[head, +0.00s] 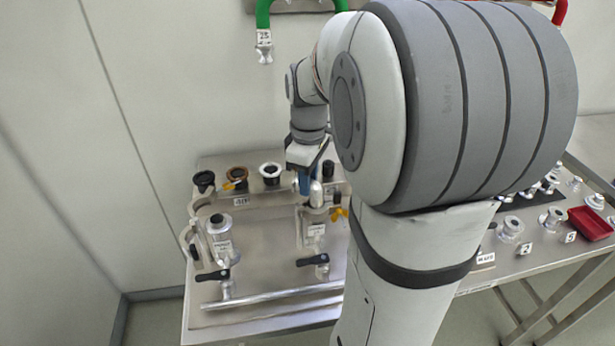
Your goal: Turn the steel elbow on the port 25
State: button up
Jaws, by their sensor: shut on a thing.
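My gripper (305,182) points down over the right part of the steel bench, with blue at its fingers. It is shut on a shiny steel piece, which looks like the steel elbow (316,194), standing at a port at the back of the bench. My arm hides the right side of this spot, and the fingers cover part of the elbow. I cannot tell how far the elbow is turned. A tag reading 25 (264,37) hangs on the metal end of a green hose on the wall, above and left of my gripper. No number is readable at the gripped port.
Black, brown and white ringed ports (270,174) line the bench's back edge. A labelled steel cylinder (220,238) stands at left. Black-handled valves (313,261) and a long steel rail (270,297) lie in front. A red tray (590,223) and several fittings sit on the right table.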

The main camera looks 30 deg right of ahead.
jog(key=shift+s+n, duration=0.1)
jog(key=shift+n, duration=0.6)
jog(key=shift+s+a+n, duration=0.15)
jog(key=shift+s+n, duration=0.05)
jog(key=shift+n, duration=1.1)
jog(key=shift+s+n, duration=0.15)
jog(key=shift+n, duration=1.05)
jog(key=o, duration=0.8)
jog(key=shift+a, duration=0.1)
